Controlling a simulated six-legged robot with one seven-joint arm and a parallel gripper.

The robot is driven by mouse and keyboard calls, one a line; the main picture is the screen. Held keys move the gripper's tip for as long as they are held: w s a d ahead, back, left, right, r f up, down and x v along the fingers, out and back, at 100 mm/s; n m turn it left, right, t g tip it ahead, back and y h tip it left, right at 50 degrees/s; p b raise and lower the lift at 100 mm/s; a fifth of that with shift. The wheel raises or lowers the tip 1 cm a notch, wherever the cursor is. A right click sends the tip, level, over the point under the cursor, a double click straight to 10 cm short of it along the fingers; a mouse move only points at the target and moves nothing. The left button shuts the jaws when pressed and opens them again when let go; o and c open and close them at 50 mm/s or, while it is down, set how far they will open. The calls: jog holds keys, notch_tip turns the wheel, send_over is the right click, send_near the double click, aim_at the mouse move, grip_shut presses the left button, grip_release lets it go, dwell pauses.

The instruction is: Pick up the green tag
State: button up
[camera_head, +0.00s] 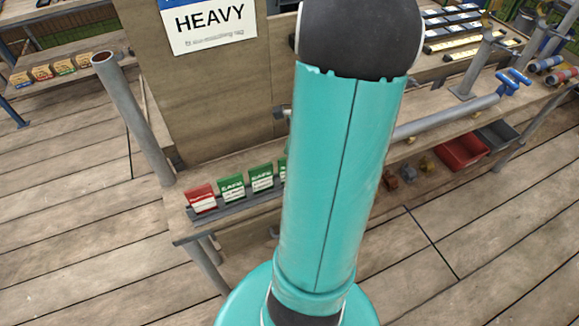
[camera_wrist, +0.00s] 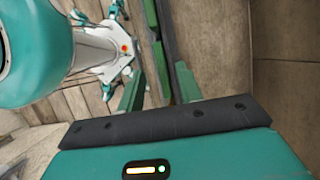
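In the head view, two green tags, one on the left (camera_head: 231,188) and one to its right (camera_head: 261,178), stand upright in a dark rack (camera_head: 236,209) on a low wooden shelf. A sliver of another green tag (camera_head: 283,168) shows at my arm's edge; the rest is hidden. A red tag (camera_head: 201,198) stands at the rack's left end. My gripper (camera_wrist: 158,88) shows only in the wrist view, with its two green fingers apart. A thin dark green strip (camera_wrist: 156,45) runs up between them; I cannot tell whether it is a tag or touches a finger.
A wooden panel with a HEAVY sign (camera_head: 210,22) rises behind the rack. A grey post (camera_head: 130,110) stands at the left. Plank floor is open in front.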

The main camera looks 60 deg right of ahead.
jog(key=x, duration=0.4)
jog(key=shift+w+f, duration=0.2)
jog(key=shift+w, duration=0.05)
grip_shut()
jog(key=shift+r, duration=0.1)
notch_tip(320, 180, up, 18)
dwell(0.5)
